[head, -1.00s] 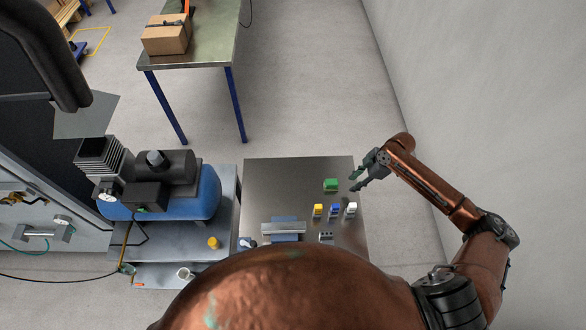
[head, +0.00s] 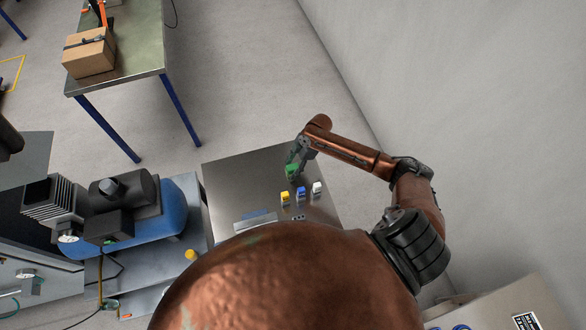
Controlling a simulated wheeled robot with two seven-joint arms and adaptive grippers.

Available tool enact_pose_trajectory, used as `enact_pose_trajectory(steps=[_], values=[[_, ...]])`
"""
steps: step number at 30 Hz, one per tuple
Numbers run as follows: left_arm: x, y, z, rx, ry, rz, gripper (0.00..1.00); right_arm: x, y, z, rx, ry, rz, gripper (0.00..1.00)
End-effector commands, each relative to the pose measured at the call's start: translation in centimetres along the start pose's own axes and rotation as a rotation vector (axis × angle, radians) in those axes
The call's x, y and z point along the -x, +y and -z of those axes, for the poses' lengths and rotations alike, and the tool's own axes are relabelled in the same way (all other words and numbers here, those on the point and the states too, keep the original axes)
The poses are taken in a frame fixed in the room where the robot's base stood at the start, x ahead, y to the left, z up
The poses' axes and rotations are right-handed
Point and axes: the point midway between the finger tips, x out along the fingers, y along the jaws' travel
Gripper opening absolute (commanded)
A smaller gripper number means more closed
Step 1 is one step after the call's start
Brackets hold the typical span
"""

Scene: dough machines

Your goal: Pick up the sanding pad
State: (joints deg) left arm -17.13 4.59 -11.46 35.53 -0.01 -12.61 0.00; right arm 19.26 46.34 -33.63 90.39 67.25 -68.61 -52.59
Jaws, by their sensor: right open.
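A small green block (head: 291,172), which looks like the sanding pad, sits on the metal table (head: 240,170) near its far right part. My right gripper (head: 294,160) is open, right at the block, and its fingers partly cover it. At this size I cannot tell whether the fingers touch the block or are only above it. My left gripper is not in view.
A yellow bottle (head: 285,196), a blue one (head: 300,193) and a white one (head: 317,188) stand in a row nearer me. A blue compressor (head: 165,225) stands left of the table. A wall rises on the right.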

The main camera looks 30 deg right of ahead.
Motion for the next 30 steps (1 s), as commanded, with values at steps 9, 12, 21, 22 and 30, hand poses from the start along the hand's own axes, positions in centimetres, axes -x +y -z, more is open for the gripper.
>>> enact_pose_trajectory(steps=[9, 12, 21, 22, 30], values=[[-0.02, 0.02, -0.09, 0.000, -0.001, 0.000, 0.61, 0.05, -0.02, -0.07, -0.001, 0.000, -0.001, 0.35], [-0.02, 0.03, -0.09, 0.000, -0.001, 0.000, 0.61, 0.06, -0.02, -0.08, -0.001, 0.000, -0.001, 0.28], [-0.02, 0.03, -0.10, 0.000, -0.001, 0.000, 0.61, 0.07, -0.02, -0.08, -0.002, 0.000, -0.001, 0.08], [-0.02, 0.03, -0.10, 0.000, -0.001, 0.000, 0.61, 0.08, -0.01, -0.07, -0.002, 0.000, -0.001, 0.06], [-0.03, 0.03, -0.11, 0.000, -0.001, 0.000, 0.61, 0.11, 0.01, -0.07, -0.001, 0.000, -0.002, 0.02]])
